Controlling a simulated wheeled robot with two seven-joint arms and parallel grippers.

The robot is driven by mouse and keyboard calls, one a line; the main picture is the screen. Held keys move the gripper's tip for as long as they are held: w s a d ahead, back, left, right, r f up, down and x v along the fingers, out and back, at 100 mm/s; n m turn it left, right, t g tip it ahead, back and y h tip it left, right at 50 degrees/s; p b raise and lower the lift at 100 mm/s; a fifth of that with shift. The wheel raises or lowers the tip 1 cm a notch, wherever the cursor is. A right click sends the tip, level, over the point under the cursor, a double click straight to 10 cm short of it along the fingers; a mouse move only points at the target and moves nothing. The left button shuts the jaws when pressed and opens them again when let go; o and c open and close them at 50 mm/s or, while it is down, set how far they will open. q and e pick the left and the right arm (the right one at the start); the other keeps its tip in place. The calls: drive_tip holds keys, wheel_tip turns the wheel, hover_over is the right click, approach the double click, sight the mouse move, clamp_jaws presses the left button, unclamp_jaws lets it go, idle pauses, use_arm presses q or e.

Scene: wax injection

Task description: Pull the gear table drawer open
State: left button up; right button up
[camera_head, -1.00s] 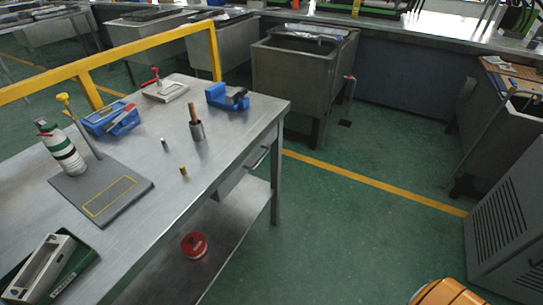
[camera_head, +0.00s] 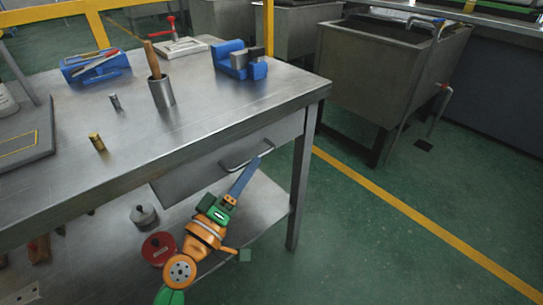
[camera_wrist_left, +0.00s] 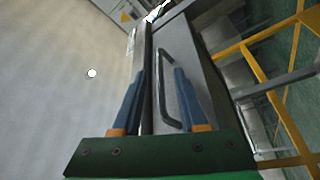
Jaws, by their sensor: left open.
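The gear table drawer (camera_head: 197,176) is a grey metal front under the steel tabletop, and it looks shut. Its bar handle (camera_head: 247,153) sticks out from the front, towards its right end. My left gripper (camera_head: 246,176) reaches up from below, its blue fingers close to the handle. In the left wrist view, my left gripper (camera_wrist_left: 159,76) is open, with one blue finger on each side of the drawer handle (camera_wrist_left: 163,88). I cannot tell whether either finger touches the handle. My right gripper is not in view.
The gear table (camera_head: 130,128) bears a blue vise (camera_head: 228,58), a metal cup with a wooden handle (camera_head: 162,92) and a brass piece (camera_head: 97,142). A red round tin (camera_head: 157,247) sits on the lower shelf near my arm. The green floor (camera_head: 370,240) to the right is clear.

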sight(259, 155)
use_arm(q)
drive_tip(key=x, duration=0.4)
drive_tip(key=shift+w+d, duration=0.15)
drive_tip(key=shift+w, duration=0.2)
clamp_jaws()
idle(0.9)
idle(0.3)
